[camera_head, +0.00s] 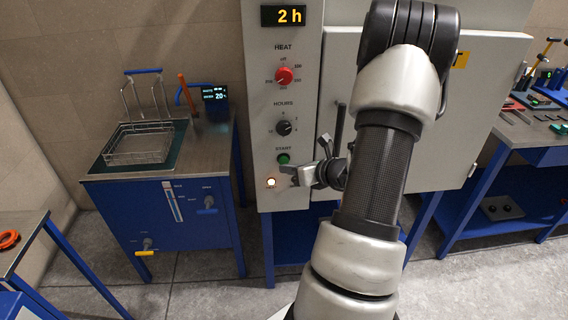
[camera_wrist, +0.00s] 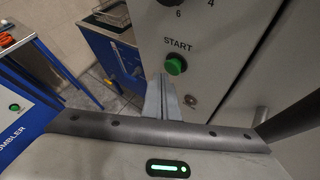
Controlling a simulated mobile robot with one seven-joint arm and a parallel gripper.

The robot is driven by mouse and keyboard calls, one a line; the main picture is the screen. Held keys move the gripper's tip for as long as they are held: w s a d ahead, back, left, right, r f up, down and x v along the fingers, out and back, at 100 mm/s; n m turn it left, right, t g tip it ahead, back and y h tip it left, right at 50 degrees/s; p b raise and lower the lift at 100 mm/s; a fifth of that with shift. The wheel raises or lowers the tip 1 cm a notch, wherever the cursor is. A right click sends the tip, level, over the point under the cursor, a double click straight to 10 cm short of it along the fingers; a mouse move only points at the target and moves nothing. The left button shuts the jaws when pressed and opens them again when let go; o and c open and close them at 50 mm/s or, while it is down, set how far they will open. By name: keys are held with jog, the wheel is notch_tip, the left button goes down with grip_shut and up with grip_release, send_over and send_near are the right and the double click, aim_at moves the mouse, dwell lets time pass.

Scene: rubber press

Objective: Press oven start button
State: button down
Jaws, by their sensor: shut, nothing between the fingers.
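The oven's green start button (camera_head: 283,158) sits on the grey control panel under the word START. It also shows in the wrist view (camera_wrist: 175,66), just above and beyond my fingertips. My gripper (camera_head: 284,172) is shut and empty, close to the panel just below the button; I cannot tell whether it touches the panel. In the wrist view its closed fingers (camera_wrist: 161,86) point up toward the panel just left of and below the button. Above the button are the black hours knob (camera_head: 283,128) and red heat knob (camera_head: 284,76). The display (camera_head: 283,16) reads 2 h.
The oven door (camera_head: 458,120) is on the right, partly behind my arm. A blue bath cabinet (camera_head: 165,215) with a wire basket (camera_head: 137,146) stands left. A workbench (camera_head: 535,135) stands far right.

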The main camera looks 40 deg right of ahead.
jog(key=shift+s, duration=0.15)
jog(key=shift+s+a+b, duration=0.15)
jog(key=shift+s+a, duration=0.3)
jog(key=shift+s, duration=0.25)
jog(key=shift+s+a+b, duration=0.2)
jog(key=shift+s+a, duration=0.25)
jog(key=shift+s, duration=0.25)
jog(key=shift+s+a+b, duration=0.15)
jog(key=shift+s+a, duration=0.3)
jog(key=shift+s, duration=0.25)
jog(key=shift+a, duration=0.1)
